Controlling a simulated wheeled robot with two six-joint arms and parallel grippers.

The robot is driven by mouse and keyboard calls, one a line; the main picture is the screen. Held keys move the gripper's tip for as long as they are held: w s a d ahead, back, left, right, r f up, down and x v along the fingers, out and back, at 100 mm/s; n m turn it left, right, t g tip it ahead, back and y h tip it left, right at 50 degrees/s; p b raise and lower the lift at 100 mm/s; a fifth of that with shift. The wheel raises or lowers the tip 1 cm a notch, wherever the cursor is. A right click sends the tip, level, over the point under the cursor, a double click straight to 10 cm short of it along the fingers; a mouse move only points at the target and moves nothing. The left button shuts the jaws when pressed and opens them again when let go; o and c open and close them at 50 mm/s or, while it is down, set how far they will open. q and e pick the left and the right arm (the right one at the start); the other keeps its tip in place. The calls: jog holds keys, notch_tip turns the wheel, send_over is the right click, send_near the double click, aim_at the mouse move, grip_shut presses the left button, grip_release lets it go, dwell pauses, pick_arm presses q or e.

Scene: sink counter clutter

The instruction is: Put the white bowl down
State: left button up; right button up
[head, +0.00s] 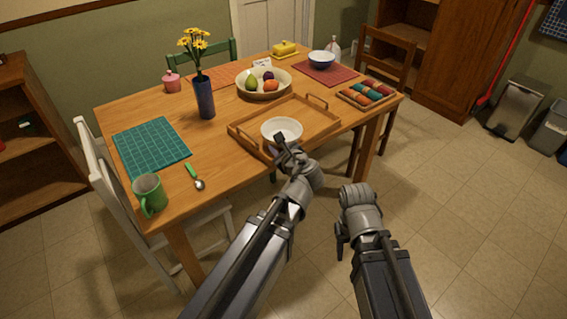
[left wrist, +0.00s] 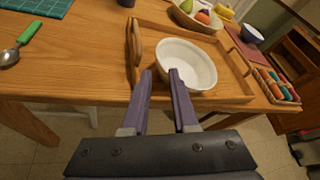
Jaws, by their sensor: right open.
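The white bowl (head: 281,128) is upright at the front part of the wooden tray (head: 318,112) on the table. It also shows in the left wrist view (left wrist: 190,62). My left gripper (head: 281,142) is at the bowl's near side. In the left wrist view its fingers (left wrist: 161,73) reach the bowl's near-left rim, one outside and one overlapping the bowl; whether they press on it is unclear. Whether the bowl's base touches the tray is hidden. My right gripper (head: 341,238) is open and empty, off the table's front edge.
A fruit bowl (head: 264,89), a blue vase with flowers (head: 204,97) and a rack of coloured rolls (head: 366,93) surround the tray. A green mat (head: 151,146), green mug (head: 149,194) and spoon (head: 195,177) lie left. The tray's right part is clear.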

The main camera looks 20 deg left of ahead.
pick_arm(q)
jog(key=s+d+f+n+g+h, duration=0.3)
jog(key=s+d+f+n+g, duration=0.2)
jog(key=s+n, duration=0.4)
jog(key=s+d+f+n+g+h, duration=0.4)
jog(key=s+d+f+n+g, duration=0.2)
jog(key=s, duration=0.6)
notch_tip(320, 180, down, 3)
jog(key=d+n, duration=0.2)
jog(key=n, duration=0.2)
jog(key=shift+d, duration=0.25)
